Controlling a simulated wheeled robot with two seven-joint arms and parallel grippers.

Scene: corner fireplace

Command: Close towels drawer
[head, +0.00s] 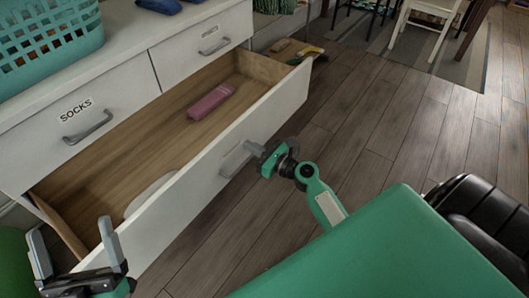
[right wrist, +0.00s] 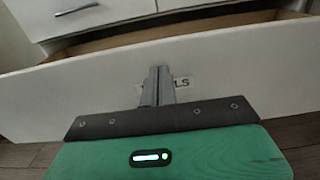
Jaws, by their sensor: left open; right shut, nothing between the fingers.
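The wide lower drawer (head: 180,219) stands pulled out of the white dresser. A pink folded item (head: 211,102) and a pale item (head: 150,192), partly hidden by the front panel, lie in it. A grey handle (head: 235,160) is on its front. My right gripper (head: 251,148) is shut and empty at the front panel beside the handle; I cannot tell whether it touches. In the right wrist view its fingers (right wrist: 158,84) point at the drawer front (right wrist: 70,92) and partly cover a label ending in "LS". My left gripper (head: 72,232) is open and empty near the drawer's near-left corner.
Above are a shut drawer labelled SOCKS (head: 76,112) and another shut drawer (head: 205,45). A teal basket (head: 45,40) stands on the dresser top. Small items (head: 298,50) lie beyond the drawer's far end. The wooden floor (head: 385,130) right of the drawer is clear.

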